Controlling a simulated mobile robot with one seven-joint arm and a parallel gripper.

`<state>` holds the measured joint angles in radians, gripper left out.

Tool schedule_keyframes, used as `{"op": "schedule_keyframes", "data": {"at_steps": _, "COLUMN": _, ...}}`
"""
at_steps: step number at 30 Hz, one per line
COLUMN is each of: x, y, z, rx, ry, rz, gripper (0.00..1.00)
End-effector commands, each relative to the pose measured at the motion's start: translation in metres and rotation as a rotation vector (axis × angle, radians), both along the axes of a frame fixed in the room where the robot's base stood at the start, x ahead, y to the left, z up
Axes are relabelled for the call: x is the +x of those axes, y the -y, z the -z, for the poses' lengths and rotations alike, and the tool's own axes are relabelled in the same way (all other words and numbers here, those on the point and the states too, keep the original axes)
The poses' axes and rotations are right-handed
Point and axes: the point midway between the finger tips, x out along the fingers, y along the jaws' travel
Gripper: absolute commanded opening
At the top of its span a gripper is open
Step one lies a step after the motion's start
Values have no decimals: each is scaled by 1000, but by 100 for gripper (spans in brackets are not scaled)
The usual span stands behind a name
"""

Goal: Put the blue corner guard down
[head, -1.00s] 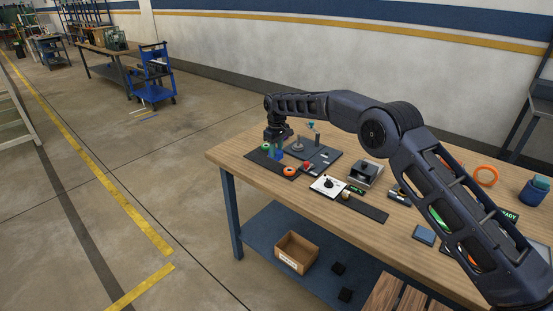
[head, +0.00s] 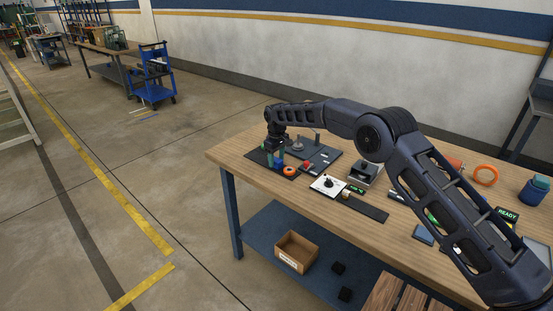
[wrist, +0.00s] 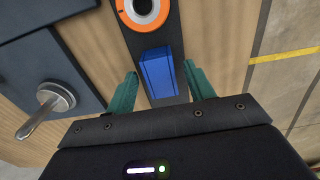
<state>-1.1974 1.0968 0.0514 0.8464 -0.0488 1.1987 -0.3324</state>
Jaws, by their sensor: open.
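The blue corner guard (wrist: 157,73) is a small blue block on a dark strip mat (wrist: 150,42) in the wrist view. My gripper (wrist: 160,74) is open, with its green fingers on either side of the guard and a visible gap at each side. In the head view, my gripper (head: 275,152) is low at the far left part of the workbench (head: 235,158). The guard is hard to make out there, partly hidden by the gripper.
An orange ring (head: 289,171) lies on the strip just beyond the guard. A dark plate (head: 322,158) with a metal post stands beside it. A white plate with a black knob (head: 328,184) is nearer. The floor left of the bench is open.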

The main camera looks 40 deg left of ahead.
Motion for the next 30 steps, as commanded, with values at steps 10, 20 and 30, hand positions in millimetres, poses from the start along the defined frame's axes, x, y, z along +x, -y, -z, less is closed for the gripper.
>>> {"op": "schedule_keyframes", "data": {"at_steps": 10, "x": 0, "y": -1, "z": -24, "rx": 3, "ry": 1, "rz": 0, "gripper": 53}}
{"op": "schedule_keyframes", "data": {"at_steps": 20, "x": 1, "y": -1, "z": -86, "rx": 3, "ry": 1, "rz": 0, "gripper": 53}}
{"op": "schedule_keyframes", "data": {"at_steps": 30, "x": 0, "y": 0, "z": -121, "rx": 1, "ry": 0, "rz": 0, "gripper": 53}}
